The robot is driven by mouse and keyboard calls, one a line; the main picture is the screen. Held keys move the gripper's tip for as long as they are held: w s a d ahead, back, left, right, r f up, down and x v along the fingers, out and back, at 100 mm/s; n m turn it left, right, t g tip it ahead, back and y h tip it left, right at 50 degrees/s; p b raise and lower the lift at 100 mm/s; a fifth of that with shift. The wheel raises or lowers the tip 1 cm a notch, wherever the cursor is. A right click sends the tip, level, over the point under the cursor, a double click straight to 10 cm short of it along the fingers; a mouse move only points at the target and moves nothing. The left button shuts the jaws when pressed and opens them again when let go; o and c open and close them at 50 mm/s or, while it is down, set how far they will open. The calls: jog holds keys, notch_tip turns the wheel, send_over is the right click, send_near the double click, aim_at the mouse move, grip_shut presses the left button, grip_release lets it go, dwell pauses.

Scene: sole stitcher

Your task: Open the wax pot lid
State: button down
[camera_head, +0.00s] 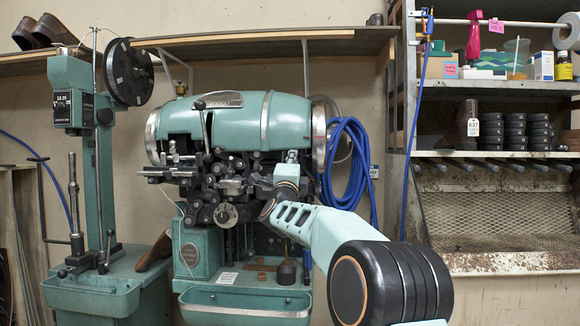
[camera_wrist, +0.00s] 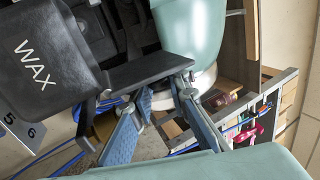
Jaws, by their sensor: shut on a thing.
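The black wax pot (camera_wrist: 45,62), marked WAX in white, fills the upper left of the wrist view and looks tilted there. A flat black lid plate (camera_wrist: 150,70) juts from its side toward my gripper (camera_wrist: 160,95). The two blue-grey fingers stand on either side of the plate's outer end and appear shut on it, though the exact contact is partly hidden. In the head view my gripper (camera_head: 289,160) is at the front of the green stitching machine (camera_head: 250,122). The arm and machine parts hide the pot from clear sight there.
A coiled blue hose (camera_head: 347,160) hangs right of the machine. A green stand with a black reel (camera_head: 129,72) is at the left. A shelf unit (camera_head: 495,87) with black tins and bottles stands at the right. Levers and knobs crowd the machine front.

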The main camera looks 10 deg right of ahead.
jog(key=shift+d+m, duration=0.1)
jog(key=shift+m, duration=0.2)
jog(key=c, duration=1.9)
grip_release()
